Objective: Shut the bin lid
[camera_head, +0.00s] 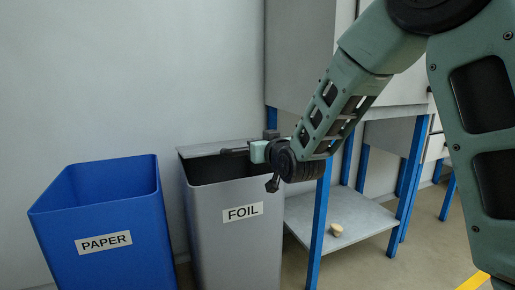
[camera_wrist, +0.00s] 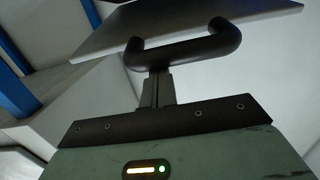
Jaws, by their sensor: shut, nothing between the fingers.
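The grey bin labelled FOIL (camera_head: 235,230) stands at the middle, with its dark inside showing below a raised grey lid (camera_head: 200,150). The lid is seen nearly edge-on above the bin's back part, and also fills the upper part of the wrist view (camera_wrist: 170,25). A dark bar handle (camera_wrist: 195,48) is in front of the lid in the wrist view. My gripper (camera_wrist: 156,80) is shut and empty, its fingertips right at the handle; whether they touch it I cannot tell. In the head view my gripper (camera_head: 250,152) is above the bin opening, by the lid.
A blue bin labelled PAPER (camera_head: 105,235), open at the top, stands left of the grey bin. A bench with blue legs (camera_head: 319,215) and a low shelf (camera_head: 365,222) stands right, with a small beige object (camera_head: 336,229) on the shelf. A wall is close behind.

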